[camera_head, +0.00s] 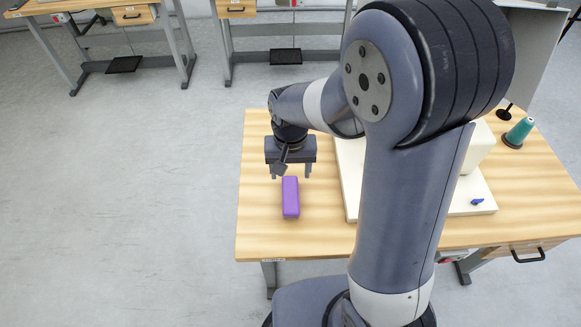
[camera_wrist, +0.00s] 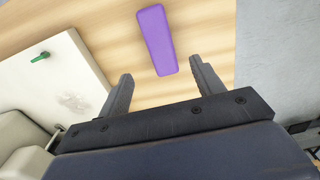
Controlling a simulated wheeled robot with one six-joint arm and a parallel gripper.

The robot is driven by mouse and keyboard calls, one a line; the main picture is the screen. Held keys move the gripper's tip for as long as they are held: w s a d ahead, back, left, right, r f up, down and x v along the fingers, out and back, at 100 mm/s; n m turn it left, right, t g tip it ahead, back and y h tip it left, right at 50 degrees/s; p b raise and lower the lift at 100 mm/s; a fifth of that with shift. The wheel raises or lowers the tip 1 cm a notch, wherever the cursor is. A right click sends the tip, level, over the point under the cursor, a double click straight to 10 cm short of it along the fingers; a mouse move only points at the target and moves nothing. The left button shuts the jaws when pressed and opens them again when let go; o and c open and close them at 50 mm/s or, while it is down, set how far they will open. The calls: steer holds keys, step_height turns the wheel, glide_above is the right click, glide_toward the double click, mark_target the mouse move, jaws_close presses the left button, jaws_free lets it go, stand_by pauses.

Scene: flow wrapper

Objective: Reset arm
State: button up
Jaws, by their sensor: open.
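My gripper (camera_head: 291,172) is open and empty above the left part of the wooden table (camera_head: 262,228). In the wrist view its two fingers (camera_wrist: 162,82) stand wide apart. A purple block (camera_head: 290,198) lies on the table just in front of the fingers. It also shows in the wrist view (camera_wrist: 156,40), beyond the fingertips and between their lines. The block looks apart from the fingers. My arm crosses the middle and right of the head view and hides part of the table and of the white machine.
A white machine base (camera_head: 352,190) stands on the table right of the gripper, with a small blue piece (camera_head: 477,202) on it. A teal spool (camera_head: 519,132) stands at the back right. Other workbenches (camera_head: 60,8) stand far back. The floor at left is clear.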

mark_target(291, 194)
steer(key=shift+r, duration=0.25)
step_height(291, 194, down, 12)
steer(key=shift+f, duration=0.2)
steer(key=shift+r, duration=0.7)
steer(key=shift+f, duration=0.1)
